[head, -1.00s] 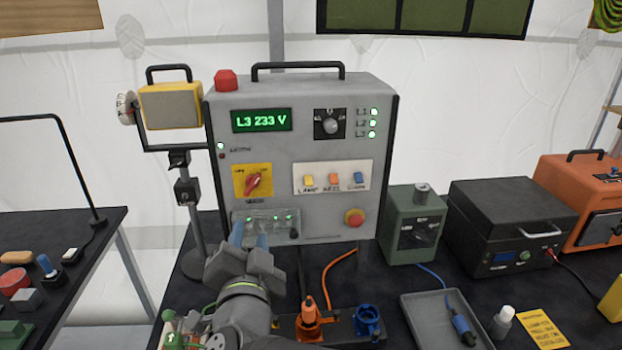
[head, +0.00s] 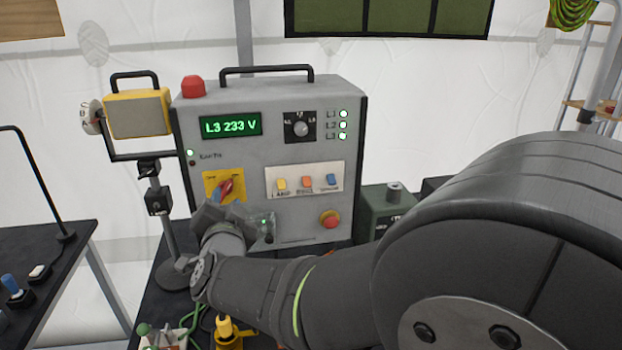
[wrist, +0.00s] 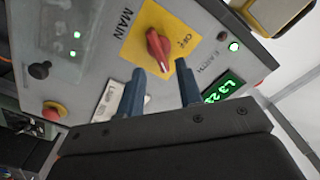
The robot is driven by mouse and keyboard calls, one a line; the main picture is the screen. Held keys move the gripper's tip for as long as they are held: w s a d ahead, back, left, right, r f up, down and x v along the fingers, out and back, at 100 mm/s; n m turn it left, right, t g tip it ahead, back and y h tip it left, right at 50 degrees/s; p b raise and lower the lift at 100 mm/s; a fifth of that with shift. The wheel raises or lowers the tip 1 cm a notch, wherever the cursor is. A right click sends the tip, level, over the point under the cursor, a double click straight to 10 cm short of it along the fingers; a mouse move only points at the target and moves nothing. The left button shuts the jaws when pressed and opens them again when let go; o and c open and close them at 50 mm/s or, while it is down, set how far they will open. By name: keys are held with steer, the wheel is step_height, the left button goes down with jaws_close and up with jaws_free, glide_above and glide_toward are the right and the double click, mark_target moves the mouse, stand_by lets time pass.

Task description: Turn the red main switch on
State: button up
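The red main switch (head: 227,188) is a small knob on a yellow plate (head: 209,182) on the left of the grey control panel (head: 290,225). In the wrist view the red knob (wrist: 157,48) sits on its yellow plate beside the printed word OFF; its exact pointer position is hard to tell. My gripper (wrist: 160,68) is open, its two blue fingers apart, with the knob just beyond and between the fingertips. It does not clearly touch the knob. In the head view my gripper (head: 222,203) covers the lower part of the switch.
The panel display (head: 231,126) reads L3 233 V. Coloured rocker switches (head: 306,182) and a red mushroom button (head: 329,219) are to the right. A clear cover (head: 262,222) is below. A yellow lamp (head: 138,113) stands at left.

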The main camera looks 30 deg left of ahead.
mark_target(227, 191)
steer(key=shift+x, duration=1.75)
jaws_close()
steer(key=shift+m, duration=0.4)
jaws_free()
